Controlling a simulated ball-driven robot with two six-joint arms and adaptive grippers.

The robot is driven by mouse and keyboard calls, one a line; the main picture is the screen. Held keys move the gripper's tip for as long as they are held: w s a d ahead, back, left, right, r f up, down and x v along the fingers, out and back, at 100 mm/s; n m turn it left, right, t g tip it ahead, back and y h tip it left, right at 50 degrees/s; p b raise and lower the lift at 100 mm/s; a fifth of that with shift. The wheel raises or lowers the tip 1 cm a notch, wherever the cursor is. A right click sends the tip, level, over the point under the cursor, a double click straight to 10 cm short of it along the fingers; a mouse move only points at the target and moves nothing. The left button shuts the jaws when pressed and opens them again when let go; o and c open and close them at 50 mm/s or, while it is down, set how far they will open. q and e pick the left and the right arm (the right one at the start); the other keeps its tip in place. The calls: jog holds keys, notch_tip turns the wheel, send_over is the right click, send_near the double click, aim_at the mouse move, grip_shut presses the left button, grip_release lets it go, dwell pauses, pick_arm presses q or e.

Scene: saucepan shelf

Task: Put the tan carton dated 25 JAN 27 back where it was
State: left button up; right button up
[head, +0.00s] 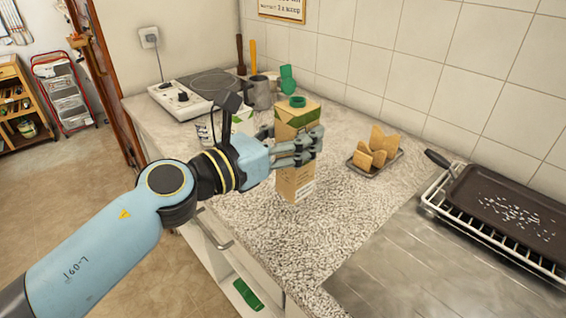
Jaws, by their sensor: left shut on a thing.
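A tan carton (296,185) with a green upper part and a round green cap stands upright in the middle of the head view, over the speckled counter (340,215). Its printed date is too small to read. My left gripper (300,148) is shut on the carton around its middle, reaching in from the left. The fingers hide part of the carton's front. I cannot tell whether the carton's base touches the counter. My right gripper is not in view.
A dark baking tray (510,212) on a rack is at far right. The counter's front middle is clear.

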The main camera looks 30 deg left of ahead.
pick_arm(q)
jog(key=w+a+f+b, duration=0.3)
jog(key=a+f+b, duration=0.1)
jog(key=f, duration=0.3)
jog(key=shift+w+a+f+b, duration=0.15)
jog(key=shift+w+a+b, duration=0.1)
jog(key=shift+b, duration=0.25)
jog(key=shift+d, duration=0.1)
jog(key=shift+f, duration=0.2)
jog(key=o, duration=1.5)
jog(key=shift+c, duration=0.2)
